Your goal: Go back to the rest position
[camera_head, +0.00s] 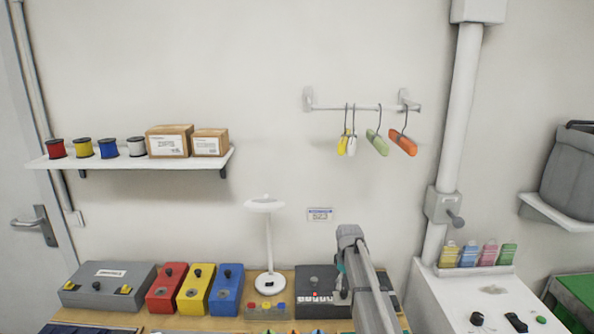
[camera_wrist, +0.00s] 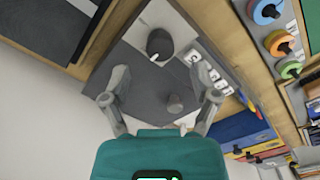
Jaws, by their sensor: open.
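My gripper (camera_wrist: 166,86) is open in the wrist view, its two grey fingers spread with nothing between them. It is over a dark grey control box (camera_wrist: 145,88) with a black knob, a smaller knob and a row of white keys. How far the fingertips are from the box, I cannot tell. In the head view my arm reaches in from the bottom, over the right part of the bench. It partly hides the dark grey control box (camera_head: 318,281); the fingers are mostly hidden there.
A white lamp-like stand (camera_head: 269,240) stands left of my arm, with blue (camera_head: 226,292), yellow (camera_head: 195,291) and red (camera_head: 166,288) boxes further left. A wall rail (camera_head: 360,107) holds several hangers. A shelf (camera_head: 130,162) is upper left. A white cabinet (camera_head: 455,300) and a pipe (camera_head: 463,100) are right.

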